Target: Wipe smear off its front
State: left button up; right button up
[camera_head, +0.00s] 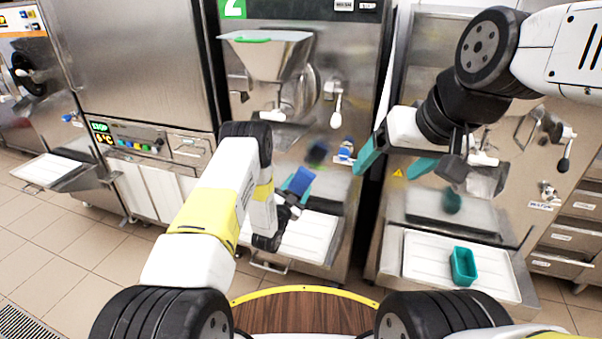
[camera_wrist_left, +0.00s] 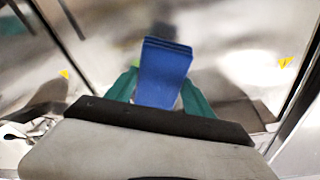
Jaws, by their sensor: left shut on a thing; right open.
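My left gripper (camera_head: 290,193) is shut on a blue block-like wiping pad (camera_head: 299,180), held in front of the steel machine marked 2 (camera_head: 350,60). In the left wrist view the pad (camera_wrist_left: 163,72) stands between the teal fingers, with blurred steel beyond. A dark, blurry patch (camera_head: 317,152) shows on the machine's front just above the pad; I cannot tell whether it is the smear or a reflection. Whether the pad touches the panel is unclear. My right gripper (camera_head: 383,172) is open and empty, in front of the right machine.
A steel hopper (camera_head: 268,55) and a lever (camera_head: 336,110) sit above the pad. A white tray (camera_head: 300,236) lies below it. A teal container (camera_head: 463,266) stands on the right machine's tray (camera_head: 415,258). A round wooden top (camera_head: 300,312) is close in front of me.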

aim_at(328, 166)
pick_arm(q)
jog(key=shift+s, duration=0.15)
dwell(0.4)
jog(key=x, duration=0.7)
jog(key=shift+a+r, duration=0.3)
jog(key=shift+r, duration=0.1)
jog(key=shift+x, duration=1.1)
dwell(0.3)
jog(key=shift+f, duration=0.15)
jog(key=shift+s+d, duration=0.35)
jog(key=shift+d, duration=0.5)
jog(key=shift+s+d, duration=0.3)
jog(key=shift+d, duration=0.55)
jog(key=shift+s+d, duration=0.25)
jog(key=shift+d, duration=0.6)
jog(key=shift+s+d, duration=0.2)
jog(key=shift+d, duration=0.7)
